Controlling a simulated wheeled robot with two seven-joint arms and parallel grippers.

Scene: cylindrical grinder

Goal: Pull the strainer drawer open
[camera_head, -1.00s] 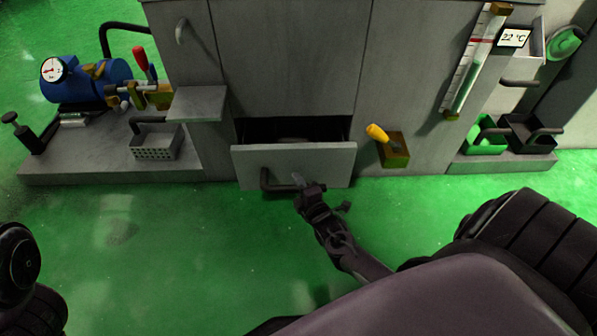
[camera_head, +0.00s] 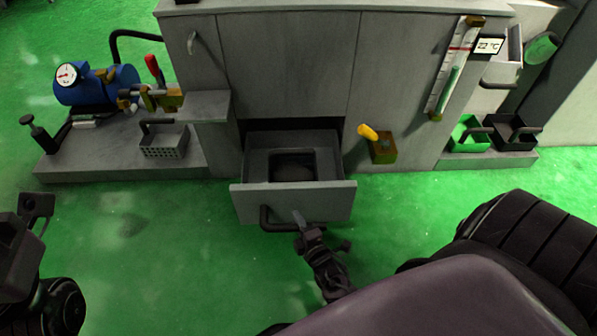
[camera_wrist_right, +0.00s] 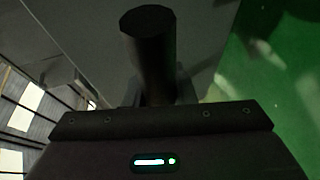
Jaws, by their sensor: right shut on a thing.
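The grey strainer drawer (camera_head: 294,200) is pulled out at the foot of the grey machine in the head view. Its inside shows, with a dark-rimmed square opening in it. A dark bar handle (camera_head: 268,222) is on its front. My right gripper (camera_head: 303,226) is shut on the right part of this handle. In the right wrist view a dark rounded bar (camera_wrist_right: 150,50), the handle, stands out from between the jaws, with the grey drawer front (camera_wrist_right: 190,30) behind it. My left gripper (camera_head: 37,207) is at the left edge, away from the drawer; its fingers are not clear.
Right of the drawer is a yellow-handled lever (camera_head: 368,132) on a brass block. A grey perforated basket (camera_head: 163,146) and a blue motor-like unit with a gauge (camera_head: 98,86) stand at left. Green and black bins (camera_head: 512,135) stand at right. The green floor before the drawer is clear.

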